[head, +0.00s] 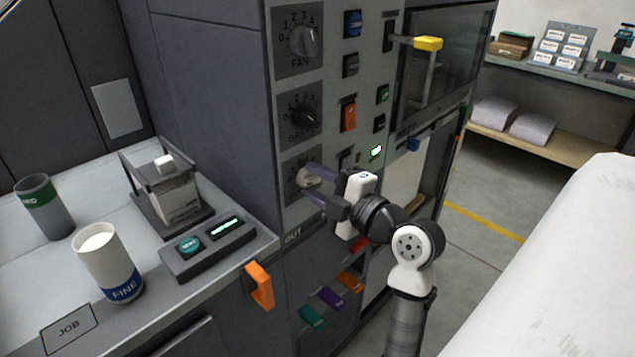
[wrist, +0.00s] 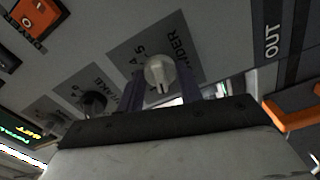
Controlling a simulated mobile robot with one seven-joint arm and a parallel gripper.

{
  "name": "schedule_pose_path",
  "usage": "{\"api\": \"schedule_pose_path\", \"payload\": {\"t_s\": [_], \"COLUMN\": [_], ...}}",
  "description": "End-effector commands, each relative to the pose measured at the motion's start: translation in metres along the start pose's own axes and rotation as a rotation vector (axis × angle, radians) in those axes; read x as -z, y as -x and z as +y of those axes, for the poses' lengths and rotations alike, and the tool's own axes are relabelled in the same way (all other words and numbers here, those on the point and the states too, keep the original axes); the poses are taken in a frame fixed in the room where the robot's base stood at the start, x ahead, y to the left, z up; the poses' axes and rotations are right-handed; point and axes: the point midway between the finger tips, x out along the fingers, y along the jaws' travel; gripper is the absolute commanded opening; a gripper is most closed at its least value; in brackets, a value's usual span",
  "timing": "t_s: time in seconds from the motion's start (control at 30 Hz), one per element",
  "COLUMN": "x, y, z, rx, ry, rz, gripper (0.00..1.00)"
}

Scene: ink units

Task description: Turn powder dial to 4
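The powder dial (head: 307,178) is a pale round knob on a dark plate, lowest of three dials on the grey machine front. My gripper (head: 313,184) is at this dial, one purple-grey finger above it and one below, partly covering its plate. In the wrist view the pale knob (wrist: 158,72) stands between the spread fingers of my gripper (wrist: 160,88), beside printed letters ending in "DER". Gaps show on both sides of the knob, so the fingers look open around it. I cannot tell which number the knob points to.
The fan dial (head: 303,41) and another dark dial (head: 304,116) sit above. Switches line the panel on the right, including an orange rocker (head: 348,116). A bench at left holds a white FINE cup (head: 107,265) and a scale (head: 170,197). An orange handle (head: 259,285) juts out below.

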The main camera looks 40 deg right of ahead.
Motion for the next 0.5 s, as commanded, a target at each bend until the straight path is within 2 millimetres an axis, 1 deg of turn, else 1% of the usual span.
{"api": "schedule_pose_path", "payload": {"t_s": [0.03,0.07,0.33,0.5], "x": [0.0,0.0,0.0003,0.0006], "y": [0.0001,0.0002,-0.0003,-0.0006], "z": [-0.0002,-0.0002,-0.0012,-0.002], "rx": [0.001,0.001,0.001,0.0], "ry": [0.0,0.0,-0.026,-0.1], "rz": [0.0,0.0,0.002,0.003], "gripper": [0.17,0.13,0.13,0.13]}}
